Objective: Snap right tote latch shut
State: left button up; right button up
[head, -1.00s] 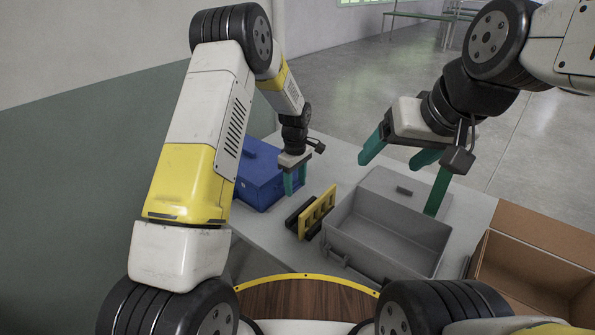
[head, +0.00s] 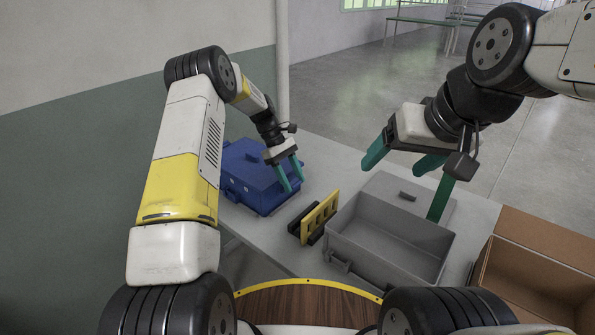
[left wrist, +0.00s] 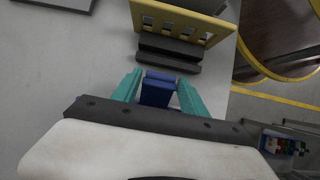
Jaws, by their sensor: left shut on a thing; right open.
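The blue tote (head: 262,193) stands at the left of the table with its lid down. My left gripper (head: 291,177) is at the tote's right side, tilted, its teal fingers slanting down. In the left wrist view my left gripper (left wrist: 158,97) is shut on a small blue piece (left wrist: 157,90), apparently the tote's right latch. The fingers hide much of it, and I cannot tell whether it is fully closed. My right gripper (head: 408,180) is open and empty, above the open grey tote.
The yellow and black rack (head: 320,214) stands just right of the blue tote. The grey tote (head: 385,240) is open beyond it, and an open cardboard box (head: 530,275) is at the far right. Bare grey table (head: 262,240) shows in front of the blue tote.

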pick_arm(q)
jog(key=shift+w+a+r+g+h, duration=0.15)
jog(key=shift+g+h, duration=0.15)
dwell(0.4)
jog(key=o, duration=1.3)
jog(key=shift+v, duration=3.9)
jog(key=shift+o, duration=0.3)
